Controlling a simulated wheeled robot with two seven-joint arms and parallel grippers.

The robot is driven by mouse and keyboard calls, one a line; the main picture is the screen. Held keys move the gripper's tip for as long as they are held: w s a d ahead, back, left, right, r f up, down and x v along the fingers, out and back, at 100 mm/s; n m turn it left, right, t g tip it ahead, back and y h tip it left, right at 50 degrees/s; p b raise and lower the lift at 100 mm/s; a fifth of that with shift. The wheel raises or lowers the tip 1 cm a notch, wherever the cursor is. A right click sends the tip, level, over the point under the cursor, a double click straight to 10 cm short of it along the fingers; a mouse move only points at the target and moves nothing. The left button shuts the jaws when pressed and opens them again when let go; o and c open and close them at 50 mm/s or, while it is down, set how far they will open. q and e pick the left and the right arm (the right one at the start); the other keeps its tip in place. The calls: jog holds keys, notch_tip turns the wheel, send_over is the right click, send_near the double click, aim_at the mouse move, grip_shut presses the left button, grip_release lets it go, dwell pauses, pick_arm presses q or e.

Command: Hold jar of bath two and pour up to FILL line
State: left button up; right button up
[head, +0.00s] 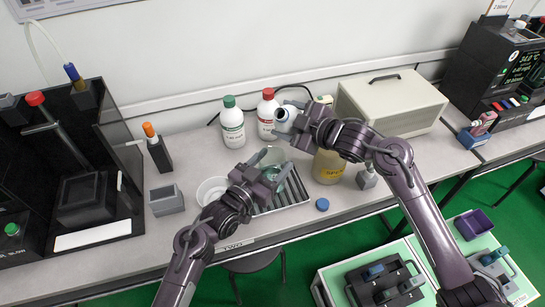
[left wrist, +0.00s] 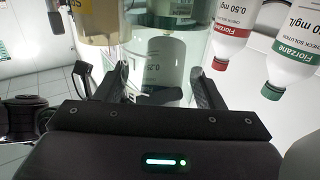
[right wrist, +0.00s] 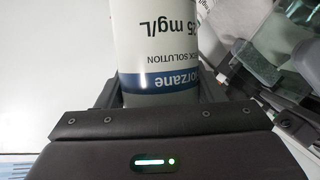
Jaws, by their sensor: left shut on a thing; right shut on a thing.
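A clear glass jar (head: 273,157) is in my left gripper (head: 266,175), which is shut on it above a slotted tray (head: 304,192). In the left wrist view the jar (left wrist: 165,92) stands between the fingers (left wrist: 168,90). Its FILL line and liquid level cannot be made out. My right gripper (head: 298,119) is shut on a white bottle (head: 284,116), held tilted above and behind the jar. In the right wrist view the bottle (right wrist: 160,60) shows a blue band and a "25 mg/L" label. Its mouth is hidden, and I see no clear stream.
An amber jar (head: 328,167) stands right of the tray, with a loose blue cap (head: 322,204) in front. A green-capped bottle (head: 232,123) and red-capped bottle (head: 267,114) stand behind. A white bowl (head: 210,190) and grey block (head: 166,200) are at left.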

jog(key=shift+w+d+f+n+t, duration=0.15)
jog(key=shift+w+f+n+t, duration=0.15)
jog(key=shift+f+n, duration=0.35)
jog(key=shift+w+d+f+n+t, duration=0.1)
jog(key=shift+w+f+n+t, duration=0.15)
jog(key=shift+f+n, duration=0.4)
dwell(3.2)
jog(key=shift+d+f+t, duration=0.1)
jog(key=shift+f+t, duration=0.15)
jog(key=shift+f, duration=0.05)
dwell(1.0)
jog(key=shift+w+r+n+t, duration=0.2)
jog(key=shift+n+t, duration=0.2)
jog(key=shift+n, duration=0.5)
dwell(1.3)
